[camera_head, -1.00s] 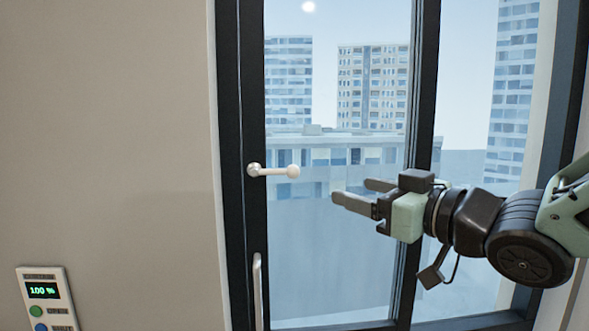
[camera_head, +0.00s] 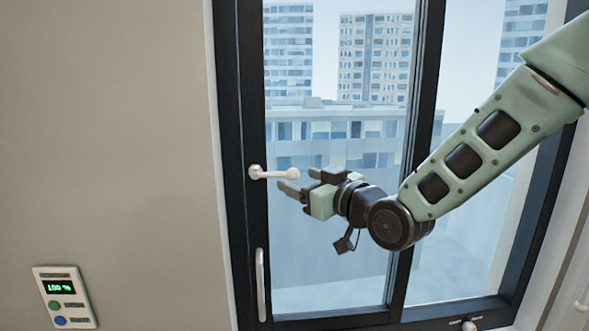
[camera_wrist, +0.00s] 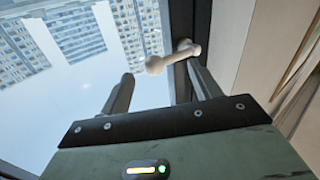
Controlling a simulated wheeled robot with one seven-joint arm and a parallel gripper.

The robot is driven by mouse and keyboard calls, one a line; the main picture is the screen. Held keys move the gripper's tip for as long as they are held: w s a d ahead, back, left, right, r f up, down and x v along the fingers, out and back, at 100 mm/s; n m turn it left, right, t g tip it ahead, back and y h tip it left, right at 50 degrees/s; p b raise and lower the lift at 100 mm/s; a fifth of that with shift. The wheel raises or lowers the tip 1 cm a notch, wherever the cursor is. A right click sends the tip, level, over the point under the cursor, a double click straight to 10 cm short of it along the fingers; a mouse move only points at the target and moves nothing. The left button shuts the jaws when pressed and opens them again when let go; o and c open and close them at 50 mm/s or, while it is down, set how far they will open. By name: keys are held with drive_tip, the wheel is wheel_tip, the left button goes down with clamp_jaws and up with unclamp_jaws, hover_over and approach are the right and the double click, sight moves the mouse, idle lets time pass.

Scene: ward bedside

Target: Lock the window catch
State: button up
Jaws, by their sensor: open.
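The window catch (camera_head: 274,173) is a pale lever with a round knob at its free end. It lies roughly level, its pivot on the dark left frame of the window and its knob pointing right over the glass. My gripper (camera_head: 291,187) is open, its fingers just below and beside the knob. In the wrist view the catch (camera_wrist: 172,57) lies ahead of the fingertips, with its knob between the lines of the two fingers. The gripper (camera_wrist: 163,88) holds nothing. I cannot tell whether a finger touches the knob.
A long vertical pull handle (camera_head: 261,284) is on the same frame below the catch. A wall panel (camera_head: 65,297) with a green display and buttons is at the lower left. Another small fitting (camera_head: 469,325) sits at the bottom right. The window glass (camera_head: 325,255) lies close behind my gripper.

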sight(294, 177)
drive_tip(key=shift+p+x, duration=0.55)
drive_tip(key=shift+x, duration=1)
drive_tip(key=c, duration=1.4)
